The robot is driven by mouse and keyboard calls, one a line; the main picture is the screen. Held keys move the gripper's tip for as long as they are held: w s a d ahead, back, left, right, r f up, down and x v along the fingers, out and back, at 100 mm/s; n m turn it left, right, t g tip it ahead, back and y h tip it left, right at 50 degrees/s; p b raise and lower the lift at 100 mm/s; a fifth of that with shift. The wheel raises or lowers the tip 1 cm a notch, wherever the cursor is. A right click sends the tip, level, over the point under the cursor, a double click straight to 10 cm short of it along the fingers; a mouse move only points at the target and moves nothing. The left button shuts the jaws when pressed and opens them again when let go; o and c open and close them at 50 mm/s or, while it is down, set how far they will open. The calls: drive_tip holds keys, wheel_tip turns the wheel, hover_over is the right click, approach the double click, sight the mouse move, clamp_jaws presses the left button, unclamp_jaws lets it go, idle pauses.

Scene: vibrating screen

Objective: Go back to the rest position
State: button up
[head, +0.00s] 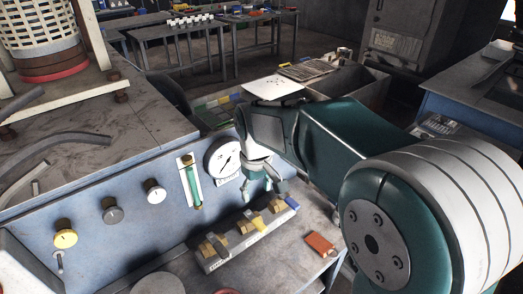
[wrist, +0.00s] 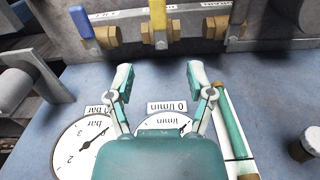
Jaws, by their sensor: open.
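My gripper (head: 261,184) is in front of the blue panel, just right of the white round gauge and above the valve block in the head view. In the wrist view my gripper (wrist: 160,78) shows two fingers spread apart with nothing between them. The panel seen past them is upside down. The l/min gauge (wrist: 165,128) is partly hidden behind my gripper's body. The bar gauge (wrist: 82,148) is to its left, partly cut off by the gripper. My arm reaches in from the right.
The valve block (head: 245,238) with brass fittings, a yellow handle (head: 258,222) and a blue handle (head: 292,203) lies below. A green flow tube (head: 192,182) and several knobs are left on the panel. An orange-brown block (head: 320,244) lies right of the valves. A blue bench (head: 470,105) stands right.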

drive_tip(key=s+d+r+m+t, duration=0.2)
drive_tip(key=s+d, duration=0.4)
drive_tip(key=s, duration=0.3)
drive_tip(key=s+d+r+m+t, duration=0.3)
drive_tip(key=s+d, duration=0.3)
drive_tip(key=s, duration=0.4)
drive_tip(key=shift+s+d+r+m+t, duration=0.15)
drive_tip(key=shift+d+r+m+t, duration=0.25)
drive_tip(key=shift+m, duration=0.3)
idle(0.3)
